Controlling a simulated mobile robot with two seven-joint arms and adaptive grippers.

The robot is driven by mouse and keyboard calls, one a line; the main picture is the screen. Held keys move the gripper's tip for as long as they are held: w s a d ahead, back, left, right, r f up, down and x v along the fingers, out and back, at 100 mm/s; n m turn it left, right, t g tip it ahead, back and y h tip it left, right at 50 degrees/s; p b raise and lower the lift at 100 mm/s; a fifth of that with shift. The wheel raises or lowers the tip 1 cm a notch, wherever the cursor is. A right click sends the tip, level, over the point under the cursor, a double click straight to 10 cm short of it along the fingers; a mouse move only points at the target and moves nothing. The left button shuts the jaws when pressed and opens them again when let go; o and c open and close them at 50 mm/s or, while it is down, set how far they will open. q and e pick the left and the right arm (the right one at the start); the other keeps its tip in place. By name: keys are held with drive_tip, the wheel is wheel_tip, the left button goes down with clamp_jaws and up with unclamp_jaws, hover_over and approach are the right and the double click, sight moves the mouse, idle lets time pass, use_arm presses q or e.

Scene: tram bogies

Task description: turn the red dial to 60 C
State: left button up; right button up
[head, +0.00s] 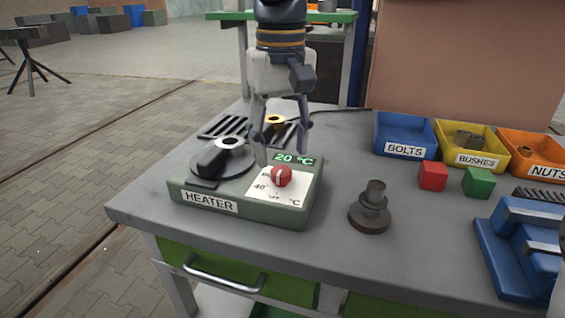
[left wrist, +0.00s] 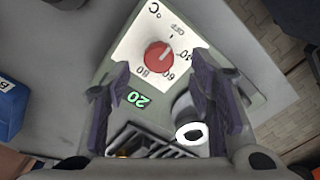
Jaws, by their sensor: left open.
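The red dial (head: 282,177) sits on a white scale plate on top of the green heater (head: 205,205). It also shows in the left wrist view (left wrist: 158,55), with scale marks around it, including OFF, 60 and 80. The heater's green display (head: 293,159) reads 20 °C, and 20 also shows in the left wrist view (left wrist: 138,99). My left gripper (head: 281,157) is open, pointing down just above and behind the dial. In the left wrist view its fingers (left wrist: 160,65) stand apart with the dial between their tips; contact is not visible. My right gripper is out of view.
A black plate with a ring and black handle (head: 212,160) is on the heater's left. A dark stepped part (head: 371,208) stands to its right. Further right are a blue bin (head: 404,133), yellow bin (head: 468,142), red block (head: 433,175), green block (head: 478,182) and blue fixture (head: 510,250).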

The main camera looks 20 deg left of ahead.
sight(281, 170)
use_arm(q)
wheel_tip(281, 170, down, 5)
drive_tip(key=shift+w+r, duration=0.1)
drive_tip(key=c, duration=1.2)
drive_tip(key=shift+o, duration=0.2)
drive_tip(key=shift+m, duration=0.4)
drive_tip(key=m, duration=0.5)
drive_tip(key=shift+m, duration=0.4)
drive_tip(key=m, duration=1.1)
drive_tip(key=shift+m, duration=0.3)
drive_tip(key=m, duration=0.5)
drive_tip(key=shift+m, duration=0.4)
